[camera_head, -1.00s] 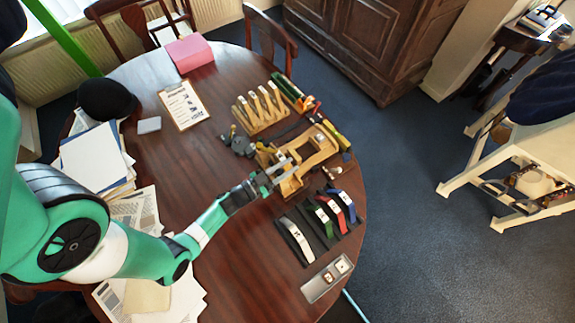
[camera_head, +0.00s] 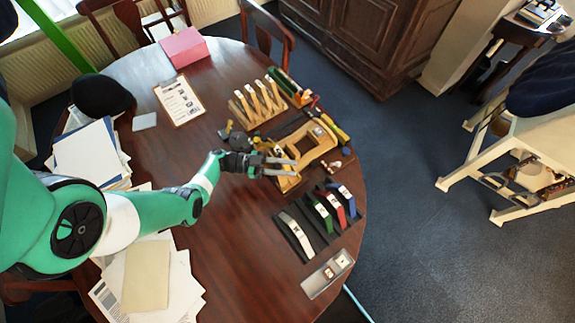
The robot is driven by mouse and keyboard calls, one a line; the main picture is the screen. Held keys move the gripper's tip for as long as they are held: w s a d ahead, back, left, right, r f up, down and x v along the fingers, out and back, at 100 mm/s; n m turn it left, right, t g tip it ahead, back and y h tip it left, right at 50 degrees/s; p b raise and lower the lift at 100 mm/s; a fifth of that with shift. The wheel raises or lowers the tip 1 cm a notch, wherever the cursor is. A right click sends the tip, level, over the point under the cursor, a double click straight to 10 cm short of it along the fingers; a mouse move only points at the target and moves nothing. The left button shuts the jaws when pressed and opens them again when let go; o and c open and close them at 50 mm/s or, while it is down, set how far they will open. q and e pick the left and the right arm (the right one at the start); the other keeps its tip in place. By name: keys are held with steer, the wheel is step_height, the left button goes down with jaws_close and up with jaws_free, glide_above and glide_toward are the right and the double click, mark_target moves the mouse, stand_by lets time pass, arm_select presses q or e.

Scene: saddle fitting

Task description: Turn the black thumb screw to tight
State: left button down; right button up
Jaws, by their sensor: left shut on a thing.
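My left gripper (camera_head: 295,168) is at the near-left side of the wooden fixture (camera_head: 320,140), its fingers pointing right. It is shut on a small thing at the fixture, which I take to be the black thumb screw. The screw itself is too small and too covered by the fingers to make out, so I cannot tell how far it is turned. The fixture is a pale wooden frame on the right part of the table. My right gripper is not in view.
A wooden rack (camera_head: 258,104) with several upright pegs stands behind the fixture. Dark stands with coloured straps (camera_head: 333,207) lie in front of it, with a metal tray (camera_head: 327,274) nearer. Papers (camera_head: 165,285) cover the table's left side. The front middle of the table is clear.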

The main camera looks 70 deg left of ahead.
arm_select(q)
steer(key=shift+d+m+g+h, duration=0.1)
steer(key=shift+m+g+h, duration=0.2)
steer(key=shift+h, duration=0.2)
steer(key=c, duration=0.6)
jaws_free()
steer(key=shift+c, duration=0.2)
steer(key=shift+s, duration=0.1)
steer(key=b+v, duration=0.2)
steer(key=v, duration=0.9)
steer(key=shift+s, duration=0.2)
